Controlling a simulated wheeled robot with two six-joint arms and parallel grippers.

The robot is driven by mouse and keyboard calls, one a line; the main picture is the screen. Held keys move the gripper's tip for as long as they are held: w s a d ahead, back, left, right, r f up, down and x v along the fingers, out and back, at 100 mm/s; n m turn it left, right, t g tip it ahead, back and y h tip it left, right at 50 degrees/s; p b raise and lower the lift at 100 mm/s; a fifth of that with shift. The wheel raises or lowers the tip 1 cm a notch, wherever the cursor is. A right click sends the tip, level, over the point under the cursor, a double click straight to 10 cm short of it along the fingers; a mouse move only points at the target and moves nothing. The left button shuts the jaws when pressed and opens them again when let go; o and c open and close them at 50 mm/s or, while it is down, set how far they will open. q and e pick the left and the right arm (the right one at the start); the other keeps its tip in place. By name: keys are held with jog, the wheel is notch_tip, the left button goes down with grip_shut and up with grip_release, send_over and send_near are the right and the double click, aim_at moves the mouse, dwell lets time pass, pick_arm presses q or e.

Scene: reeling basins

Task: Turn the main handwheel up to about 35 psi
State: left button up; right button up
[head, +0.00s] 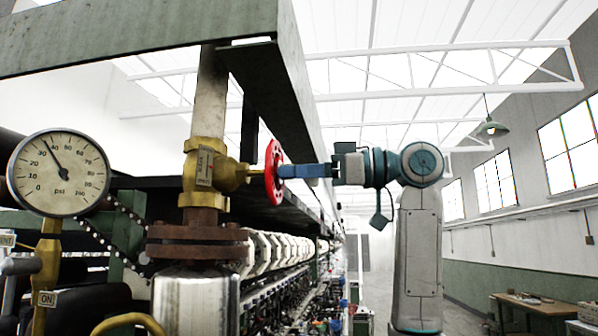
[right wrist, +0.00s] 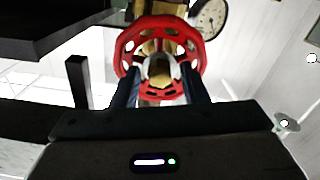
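The red main handwheel (head: 274,172) sits on the stem of a brass valve (head: 205,170) at the middle of the head view. The wheel also shows face-on in the right wrist view (right wrist: 124,47). My right gripper (head: 292,171) reaches it from the right, fingertips at the wheel. In the right wrist view the two dark fingers (right wrist: 160,80) stand apart, either side of the hub; I cannot tell how firmly they touch. The psi gauge (head: 60,190) is at the left; its needle points between 30 and 40. My left gripper is not in view.
A green beam (head: 150,38) runs above the valve. A rusty flange (head: 197,243) and a metal cylinder (head: 195,300) stand below it. A long row of machinery recedes behind. A brass pipe with an ON tag (head: 46,299) is at the lower left. A wooden table (head: 540,305) stands far right.

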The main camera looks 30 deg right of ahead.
jog(key=b+v, duration=0.1)
jog(key=v, duration=0.6)
jog(key=shift+a, duration=0.1)
